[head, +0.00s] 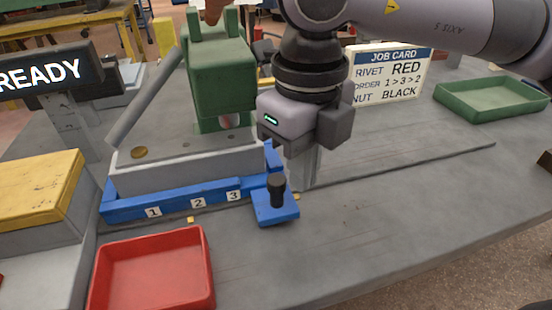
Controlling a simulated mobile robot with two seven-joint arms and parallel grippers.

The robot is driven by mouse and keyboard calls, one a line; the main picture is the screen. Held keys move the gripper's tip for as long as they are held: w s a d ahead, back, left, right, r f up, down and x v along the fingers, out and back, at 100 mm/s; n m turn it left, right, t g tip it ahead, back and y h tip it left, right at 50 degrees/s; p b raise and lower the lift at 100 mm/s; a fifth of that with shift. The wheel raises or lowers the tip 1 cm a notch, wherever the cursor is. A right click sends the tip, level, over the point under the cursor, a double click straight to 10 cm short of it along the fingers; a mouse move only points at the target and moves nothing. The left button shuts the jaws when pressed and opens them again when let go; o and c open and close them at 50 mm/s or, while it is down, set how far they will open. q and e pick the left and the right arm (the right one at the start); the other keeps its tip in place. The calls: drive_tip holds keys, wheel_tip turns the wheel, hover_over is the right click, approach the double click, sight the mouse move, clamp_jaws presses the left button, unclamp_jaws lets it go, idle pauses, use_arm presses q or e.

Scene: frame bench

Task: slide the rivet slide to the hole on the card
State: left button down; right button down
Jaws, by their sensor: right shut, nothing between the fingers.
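The rivet slide is a blue carriage (275,207) with a black knob (277,188), at the right end of a blue rail (180,203) marked 1, 2 and 3. The carriage sits to the right of the 3 mark. My right gripper (303,180) is shut and empty, pointing down just behind and right of the knob. I cannot tell whether it touches the carriage. The job card (390,75) reads rivet red, order 1>3>2, nut black. My left gripper is not in view.
A green press (217,75) stands behind the rail on a grey base. A red tray (153,270) lies in front, a green tray (492,98) at the back right. A READY sign (42,75) and yellow-topped box (38,190) are at left. The bench's right front is clear.

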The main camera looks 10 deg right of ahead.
drive_tip(key=shift+s+a+r+n, duration=0.2)
drive_tip(key=shift+a+n, duration=0.2)
drive_tip(key=shift+a, duration=0.25)
drive_tip(key=shift+w+r+p, duration=0.15)
drive_tip(key=shift+r+p, duration=0.35)
drive_tip(key=shift+r, duration=0.2)
drive_tip(key=shift+w+r+p, duration=0.15)
drive_tip(key=shift+r+p, duration=0.35)
drive_tip(key=shift+r, duration=0.2)
drive_tip(key=shift+s+a+r+p, duration=0.1)
drive_tip(key=shift+a+r+p, duration=0.45)
drive_tip(key=shift+r, duration=0.25)
drive_tip(key=shift+r+p, duration=0.35)
drive_tip(key=shift+r, duration=0.4)
drive_tip(key=shift+r+p, duration=0.3)
drive_tip(key=shift+r, duration=0.2)
drive_tip(key=shift+d+f, duration=0.1)
drive_tip(key=shift+d, duration=0.05)
drive_tip(key=shift+d, duration=0.1)
